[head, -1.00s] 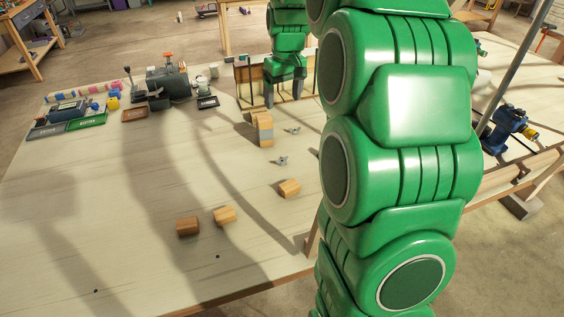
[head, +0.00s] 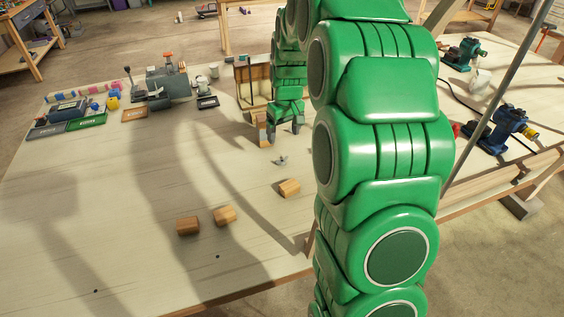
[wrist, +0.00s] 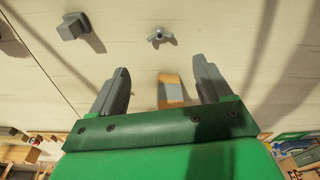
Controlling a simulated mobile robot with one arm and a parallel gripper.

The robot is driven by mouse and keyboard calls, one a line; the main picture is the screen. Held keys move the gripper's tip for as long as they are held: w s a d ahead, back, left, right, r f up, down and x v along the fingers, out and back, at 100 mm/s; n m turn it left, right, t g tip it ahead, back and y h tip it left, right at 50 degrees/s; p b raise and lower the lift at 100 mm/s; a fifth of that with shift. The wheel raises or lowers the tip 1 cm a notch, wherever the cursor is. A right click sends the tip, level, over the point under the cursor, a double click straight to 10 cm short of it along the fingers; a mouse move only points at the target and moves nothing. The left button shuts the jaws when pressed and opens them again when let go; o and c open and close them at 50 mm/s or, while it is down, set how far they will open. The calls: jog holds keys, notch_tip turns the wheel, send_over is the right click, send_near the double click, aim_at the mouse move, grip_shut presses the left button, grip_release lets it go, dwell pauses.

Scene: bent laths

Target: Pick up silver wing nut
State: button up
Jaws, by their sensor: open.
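A small silver wing nut (head: 281,160) lies on the pale wooden table just in front of my gripper in the head view. A silver wing nut (wrist: 161,37) also shows in the wrist view, beyond the fingertips and roughly centred between them. My gripper (head: 284,131) is above the table, pointing down; its two grey fingers (wrist: 161,78) are apart with nothing held. In the wrist view, a wood-and-grey block (wrist: 171,92) shows in the gap between the fingers. A second wing nut seen earlier in the head view is hidden behind my gripper now.
The upright block (head: 262,128) stands close at the gripper's left. Wooden blocks lie nearer the front: one (head: 289,188) at right, two (head: 225,215) (head: 188,226) further left. A grey blocky piece (wrist: 72,28) is upper left in the wrist view. The table's left-middle is mostly clear.

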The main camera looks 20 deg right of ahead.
aim_at(282, 161)
jog(key=f, duration=1)
jog(key=shift+w+a+f, duration=0.15)
jog(key=shift+w+f, duration=0.1)
jog(key=shift+c, duration=0.3)
jog(key=c, duration=1)
jog(key=shift+r, duration=0.15)
jog(key=shift+c, duration=0.2)
jog(key=shift+r, duration=0.3)
notch_tip(282, 161, up, 2)
jog(key=shift+r, duration=0.1)
jog(key=s+a+r, duration=0.2)
jog(key=s+r, duration=0.8)
jog(key=s, duration=0.4)
